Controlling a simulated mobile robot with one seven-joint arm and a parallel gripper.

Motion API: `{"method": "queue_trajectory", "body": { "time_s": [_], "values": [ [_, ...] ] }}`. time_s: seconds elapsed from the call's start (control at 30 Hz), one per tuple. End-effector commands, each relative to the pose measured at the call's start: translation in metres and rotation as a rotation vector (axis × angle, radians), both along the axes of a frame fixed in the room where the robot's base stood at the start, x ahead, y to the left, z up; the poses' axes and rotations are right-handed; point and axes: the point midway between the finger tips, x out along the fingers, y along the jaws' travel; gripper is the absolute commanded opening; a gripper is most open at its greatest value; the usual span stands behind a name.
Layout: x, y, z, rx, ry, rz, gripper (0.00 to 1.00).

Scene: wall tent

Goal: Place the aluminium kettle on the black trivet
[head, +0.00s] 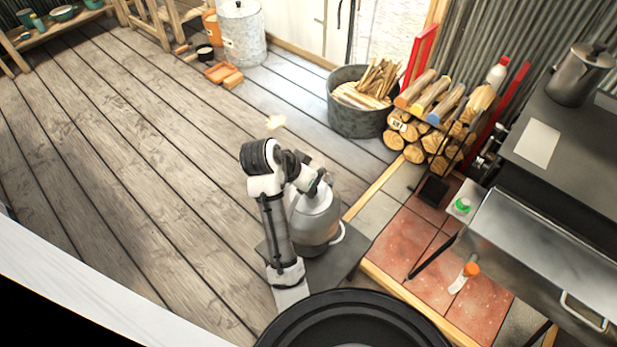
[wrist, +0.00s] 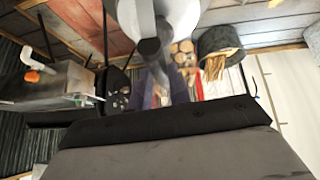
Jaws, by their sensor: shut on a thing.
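The aluminium kettle (head: 316,222) is a rounded, pale metal vessel in the middle of the head view, with a curved light handle or rim piece low on its right. My gripper (head: 318,187) is shut on it near its top; the arm hides the kettle's left side. A pale metal shape at the top of the wrist view looks like part of the kettle (wrist: 184,14). A flat dark grey surface (head: 345,263) shows below the kettle; I cannot tell whether they touch. I cannot make out the black trivet for certain.
A metal stove (head: 540,235) stands right, with a steel pot (head: 578,76) on top. Behind are a kindling tub (head: 358,118) and stacked logs (head: 430,140). The plank floor at left is clear.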

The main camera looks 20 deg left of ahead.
Motion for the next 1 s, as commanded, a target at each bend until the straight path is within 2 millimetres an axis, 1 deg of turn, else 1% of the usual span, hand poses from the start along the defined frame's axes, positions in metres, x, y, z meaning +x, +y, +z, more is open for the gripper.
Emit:
{"method": "queue_trajectory", "body": {
  "time_s": [0.2, 0.3, 0.4, 0.5, 0.67, 0.9, 1.0],
  "values": [
    [0.0, 0.001, -0.047, 0.0, -0.003, 0.004, 0.0],
    [0.0, 0.0, -0.067, 0.0, -0.003, 0.003, 0.0],
    [0.0, 0.001, -0.083, 0.001, -0.004, 0.003, 0.0],
    [0.001, 0.001, -0.092, 0.004, -0.007, 0.002, 0.0],
    [0.001, 0.001, -0.101, 0.004, -0.006, 0.003, 0.0],
    [0.001, 0.001, -0.132, 0.002, -0.006, 0.003, 0.0],
    [0.001, 0.001, -0.139, 0.004, -0.007, 0.002, 0.0]
  ]
}}
